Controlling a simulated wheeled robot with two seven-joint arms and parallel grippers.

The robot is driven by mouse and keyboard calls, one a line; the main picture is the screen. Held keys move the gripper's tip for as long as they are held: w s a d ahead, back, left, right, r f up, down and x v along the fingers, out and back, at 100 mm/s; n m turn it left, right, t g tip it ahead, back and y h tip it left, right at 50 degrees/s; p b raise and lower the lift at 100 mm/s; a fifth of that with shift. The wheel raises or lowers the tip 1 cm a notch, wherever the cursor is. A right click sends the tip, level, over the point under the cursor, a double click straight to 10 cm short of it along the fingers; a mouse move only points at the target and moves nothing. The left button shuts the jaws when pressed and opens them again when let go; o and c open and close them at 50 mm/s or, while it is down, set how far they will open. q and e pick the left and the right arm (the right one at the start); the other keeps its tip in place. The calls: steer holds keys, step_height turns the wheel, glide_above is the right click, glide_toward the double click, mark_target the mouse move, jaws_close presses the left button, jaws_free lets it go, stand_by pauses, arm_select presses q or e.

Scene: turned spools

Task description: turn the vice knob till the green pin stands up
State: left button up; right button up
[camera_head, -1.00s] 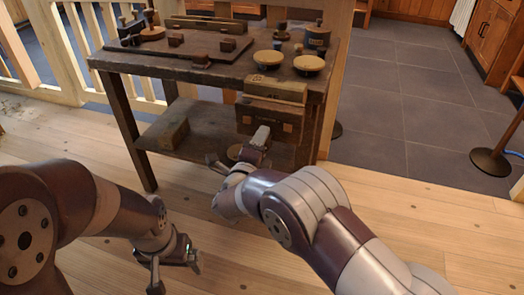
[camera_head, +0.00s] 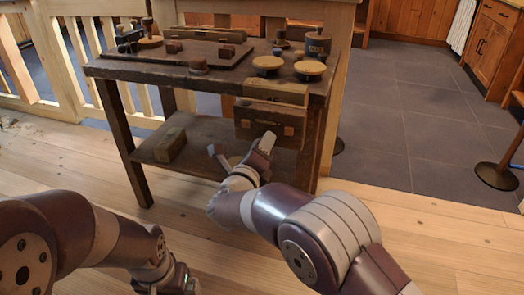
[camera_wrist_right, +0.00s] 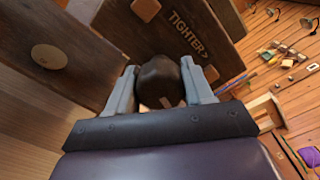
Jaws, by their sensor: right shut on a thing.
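The wooden vice (camera_head: 245,130) is on the front right of the workbench. Its front jaw, seen close in the right wrist view (camera_wrist_right: 205,25), carries the word TIGHTER and an arrow. The dark round knob (camera_wrist_right: 158,80) sits between the two pale fingers of my right gripper (camera_wrist_right: 160,88), which is shut on it. In the head view the right gripper (camera_head: 240,157) is in front of the vice and hides the knob. My left gripper (camera_head: 165,285) is low at the bottom edge, partly cut off. I cannot make out the green pin.
The workbench (camera_head: 120,70) bears round-topped spools (camera_head: 310,68), a dark board (camera_head: 190,55) and small blocks. A wooden block (camera_head: 170,145) lies on its lower shelf. A post on a round base (camera_head: 495,175) stands at the right. The floor between is clear.

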steer(key=shift+a, duration=0.2)
steer(key=o, duration=1)
steer(key=shift+a, duration=0.15)
steer(key=shift+s, duration=0.15)
steer(key=b+v, duration=0.1)
steer(key=v, duration=1.1)
steer(key=shift+s, duration=0.25)
steer(key=shift+r, duration=0.1)
